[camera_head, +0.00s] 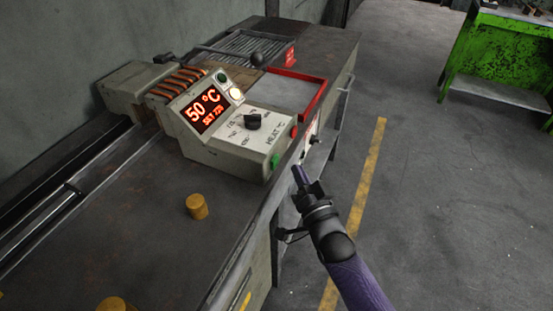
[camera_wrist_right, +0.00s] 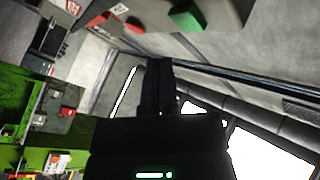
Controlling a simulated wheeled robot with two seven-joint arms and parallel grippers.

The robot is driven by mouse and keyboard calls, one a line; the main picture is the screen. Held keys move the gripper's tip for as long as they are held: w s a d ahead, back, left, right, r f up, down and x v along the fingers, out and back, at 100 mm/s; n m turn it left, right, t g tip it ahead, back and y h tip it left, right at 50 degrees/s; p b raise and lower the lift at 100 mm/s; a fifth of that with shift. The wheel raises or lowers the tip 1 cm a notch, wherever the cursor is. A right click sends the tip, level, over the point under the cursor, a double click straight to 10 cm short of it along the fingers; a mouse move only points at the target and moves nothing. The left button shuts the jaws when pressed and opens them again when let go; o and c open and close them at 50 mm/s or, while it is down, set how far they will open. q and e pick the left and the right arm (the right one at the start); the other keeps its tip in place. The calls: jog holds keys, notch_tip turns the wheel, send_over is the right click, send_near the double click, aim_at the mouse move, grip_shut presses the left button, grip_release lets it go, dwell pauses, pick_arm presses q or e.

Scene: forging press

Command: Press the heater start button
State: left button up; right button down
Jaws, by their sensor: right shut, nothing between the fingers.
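The heater control box (camera_head: 240,130) stands on the bench, with a lit display reading 50 °C and a black dial. A green button (camera_head: 275,161) sits low on its front face, and a red button (camera_head: 294,132) sits further back. In the right wrist view the green button (camera_wrist_right: 187,18) and the red button (camera_wrist_right: 98,22) are near the top edge. My right gripper (camera_head: 299,174) is shut and empty, just to the right of the green button and apart from it in the picture. In the right wrist view its fingers (camera_wrist_right: 158,75) point up, below the green button. My left gripper is not in view.
Yellow cylinders (camera_head: 197,206) stand on the bench top (camera_head: 150,215). A red-edged tray (camera_head: 290,92) lies behind the box. A black knob (camera_head: 313,139) is on the bench's side. Open floor with a yellow line (camera_head: 367,180) lies to the right, with a green table (camera_head: 500,60) beyond.

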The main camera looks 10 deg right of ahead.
jog(key=shift+s+d+p, duration=0.2)
jog(key=shift+s+d, duration=0.25)
jog(key=shift+d, duration=0.2)
jog(key=shift+s+d+p, duration=0.15)
jog(key=shift+s+d, duration=0.25)
jog(key=shift+d, duration=0.2)
jog(key=s+d+f+n+g+h, duration=0.15)
jog(key=s+f+g, duration=0.35)
jog(key=f, duration=0.6)
jog(key=s+f+n+g+h, duration=0.1)
jog(key=s+f+n+g, duration=0.15)
jog(key=s+f, duration=0.7)
jog(key=s+f+n+g, duration=0.1)
jog(key=s+f+g, duration=0.2)
jog(key=s, duration=0.6)
jog(key=s+d+f+n+g+h, duration=0.1)
jog(key=s+f+g, duration=0.3)
jog(key=s, duration=0.5)
jog(key=s+d+f+n+g, duration=0.1)
jog(key=s+f+g, duration=0.3)
jog(key=s, duration=0.6)
notch_tip(320, 180, down, 2)
jog(key=shift+d+f+n, duration=0.1)
jog(key=shift+d+n, duration=0.05)
jog(key=shift+n, duration=0.25)
jog(key=shift+h, duration=0.25)
